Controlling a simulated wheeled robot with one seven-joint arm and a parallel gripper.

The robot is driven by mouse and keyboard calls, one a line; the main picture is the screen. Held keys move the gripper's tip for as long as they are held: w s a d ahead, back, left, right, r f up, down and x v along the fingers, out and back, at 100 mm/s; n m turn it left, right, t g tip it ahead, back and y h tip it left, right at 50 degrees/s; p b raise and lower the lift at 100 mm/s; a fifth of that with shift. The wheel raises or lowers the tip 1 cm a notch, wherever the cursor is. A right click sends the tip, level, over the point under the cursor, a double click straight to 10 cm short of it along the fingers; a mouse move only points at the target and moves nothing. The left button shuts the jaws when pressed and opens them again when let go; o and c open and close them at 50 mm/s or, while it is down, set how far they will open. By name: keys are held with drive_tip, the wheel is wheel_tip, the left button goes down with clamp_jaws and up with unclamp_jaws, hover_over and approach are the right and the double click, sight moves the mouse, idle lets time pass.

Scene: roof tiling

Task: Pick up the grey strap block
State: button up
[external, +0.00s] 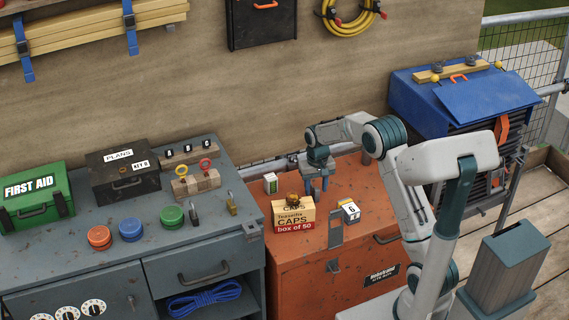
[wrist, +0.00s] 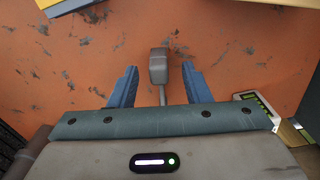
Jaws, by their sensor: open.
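The grey strap block (wrist: 159,66) shows in the wrist view as a small grey block with a thin grey strip (wrist: 162,95) running toward my gripper. It lies over the orange top, between the two blue fingers of my gripper (wrist: 160,76). The fingers are apart, with a gap on each side of the block, and do not touch it. In the external view my gripper (external: 318,187) points down at the back of the orange cabinet top. I cannot make out the block there; the gripper seems to hide it.
A grey workbench (external: 130,255) with several items is at left. The wooden wall (external: 200,80) rises behind.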

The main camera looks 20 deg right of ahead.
sight(315, 187)
wheel_tip(315, 187, down, 3)
drive_tip(key=shift+w, duration=0.1)
drive_tip(key=shift+c, duration=0.3)
drive_tip(key=shift+r, duration=0.1)
clamp_jaws()
